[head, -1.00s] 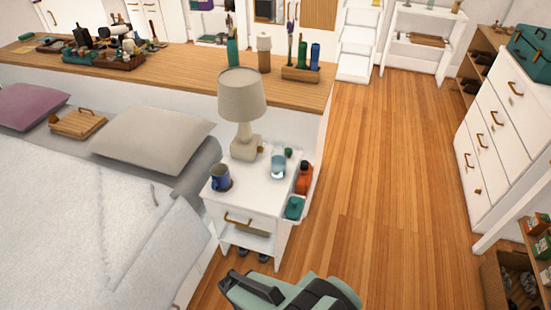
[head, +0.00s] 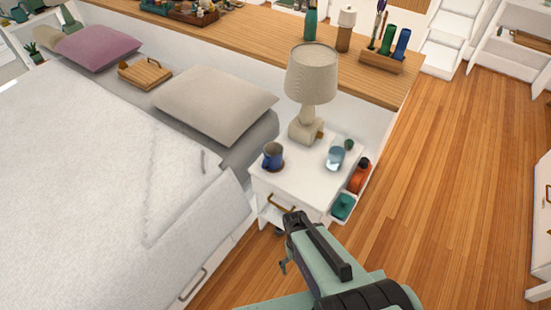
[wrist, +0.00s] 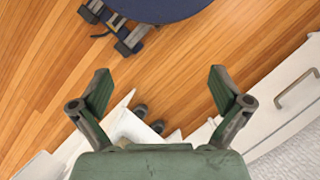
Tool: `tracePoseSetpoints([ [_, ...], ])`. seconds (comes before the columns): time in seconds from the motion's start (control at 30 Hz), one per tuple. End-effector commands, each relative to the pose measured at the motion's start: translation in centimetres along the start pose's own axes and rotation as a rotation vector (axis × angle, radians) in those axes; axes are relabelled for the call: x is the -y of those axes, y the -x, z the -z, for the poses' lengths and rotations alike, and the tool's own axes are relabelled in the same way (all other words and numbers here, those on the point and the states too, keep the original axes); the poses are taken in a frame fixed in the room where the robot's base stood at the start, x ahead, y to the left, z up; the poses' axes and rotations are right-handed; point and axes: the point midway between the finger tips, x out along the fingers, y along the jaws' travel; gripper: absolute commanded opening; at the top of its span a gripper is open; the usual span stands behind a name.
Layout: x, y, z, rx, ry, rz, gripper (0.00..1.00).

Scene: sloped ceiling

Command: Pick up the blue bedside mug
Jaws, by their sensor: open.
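The blue mug (head: 273,156) stands upright near the left edge of the white nightstand (head: 291,186) in the head view. A beige lamp (head: 311,75) is behind it, and a light blue glass (head: 335,157) stands to its right. My gripper (head: 287,240) is in front of the nightstand, apart from the mug. The wrist view shows my gripper (wrist: 162,90) with its two fingers wide apart and nothing between them. The mug is not seen in the wrist view.
The bed (head: 90,150) fills the left side. A side holder with an orange bottle (head: 360,175) and a teal bottle (head: 342,206) is on the nightstand's right. A wooden ledge (head: 265,38) runs behind. Wooden floor (head: 450,170) on the right is clear.

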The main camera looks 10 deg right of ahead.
Motion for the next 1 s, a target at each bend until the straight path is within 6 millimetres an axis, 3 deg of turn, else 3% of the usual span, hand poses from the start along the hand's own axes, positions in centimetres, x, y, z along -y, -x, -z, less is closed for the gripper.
tracePoseSetpoints([
  [0.17, 0.0, 3.5, 3.6, -0.088, 0.0, 0.0, 1.0],
  [0.4, 0.0, 11.2, 9.2, -0.258, 0.001, 0.0, 1.0],
  [0.67, 0.0, 19.9, 14.1, -0.403, -0.019, 0.002, 1.0],
  [0.87, 0.1, 27.8, 18.7, -0.433, -0.11, 0.016, 1.0],
  [1.0, 0.1, 34.6, 21.6, -0.429, -0.204, 0.03, 1.0],
])
